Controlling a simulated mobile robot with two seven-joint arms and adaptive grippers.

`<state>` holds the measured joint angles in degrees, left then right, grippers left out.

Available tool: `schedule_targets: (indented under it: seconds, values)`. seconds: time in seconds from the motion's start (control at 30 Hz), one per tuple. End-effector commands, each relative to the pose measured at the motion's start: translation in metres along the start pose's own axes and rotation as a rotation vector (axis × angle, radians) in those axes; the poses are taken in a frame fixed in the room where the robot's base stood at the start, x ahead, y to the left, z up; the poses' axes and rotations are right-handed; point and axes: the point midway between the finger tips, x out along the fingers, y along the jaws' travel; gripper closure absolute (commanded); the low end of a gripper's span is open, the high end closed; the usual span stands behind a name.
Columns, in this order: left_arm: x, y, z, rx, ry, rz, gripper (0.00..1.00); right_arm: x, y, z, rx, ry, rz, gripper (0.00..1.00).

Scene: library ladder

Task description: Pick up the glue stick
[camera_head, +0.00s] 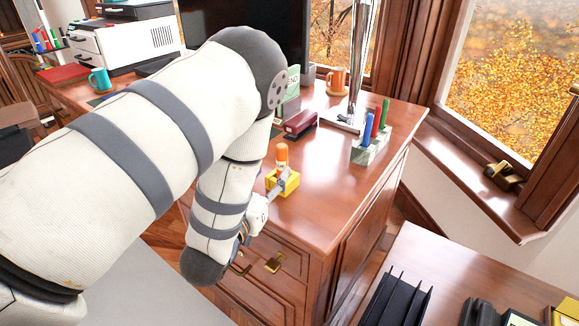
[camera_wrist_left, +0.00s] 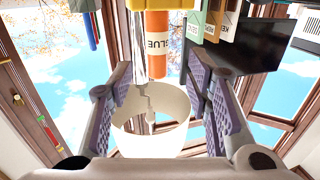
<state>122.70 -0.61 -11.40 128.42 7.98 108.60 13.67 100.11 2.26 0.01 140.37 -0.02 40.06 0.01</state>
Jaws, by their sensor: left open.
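The glue stick (camera_head: 282,154) stands upright near the front edge of the wooden desk, its orange cap showing in the head view. Its lower part is hidden by a yellow block-like thing (camera_head: 291,183) and my gripper; I cannot tell whether it stands in or behind that thing. In the left wrist view the orange glue stick (camera_wrist_left: 157,45) with GLUE lettering shows between the finger lines, beyond the fingertips. My left gripper (camera_head: 272,190) is open and low at the desk's front edge, close to the glue stick; its two fingers (camera_wrist_left: 159,68) are apart. My right gripper is not in view.
A stapler (camera_head: 300,123) and a pen holder (camera_head: 371,147) with a blue and a green marker stand behind on the desk (camera_head: 335,200). Black binders (camera_head: 397,300) are at lower right.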

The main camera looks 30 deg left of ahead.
Motion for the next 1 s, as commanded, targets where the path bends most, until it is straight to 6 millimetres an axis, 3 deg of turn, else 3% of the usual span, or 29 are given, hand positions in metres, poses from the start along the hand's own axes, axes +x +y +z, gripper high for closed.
schedule_targets:
  seconds: [0.4,0.63,0.83,1.0]
  values:
    - [0.064,0.002,-0.004,-0.001,0.009,0.001,0.55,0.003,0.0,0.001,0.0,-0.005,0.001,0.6]
    - [0.066,0.002,-0.005,-0.002,0.009,0.0,0.55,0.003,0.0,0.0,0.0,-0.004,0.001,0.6]
    - [0.066,0.002,-0.005,-0.002,0.009,0.0,1.0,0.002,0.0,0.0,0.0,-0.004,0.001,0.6]
    - [0.066,0.002,-0.005,-0.002,0.009,0.0,1.0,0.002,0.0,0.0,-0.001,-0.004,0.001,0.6]
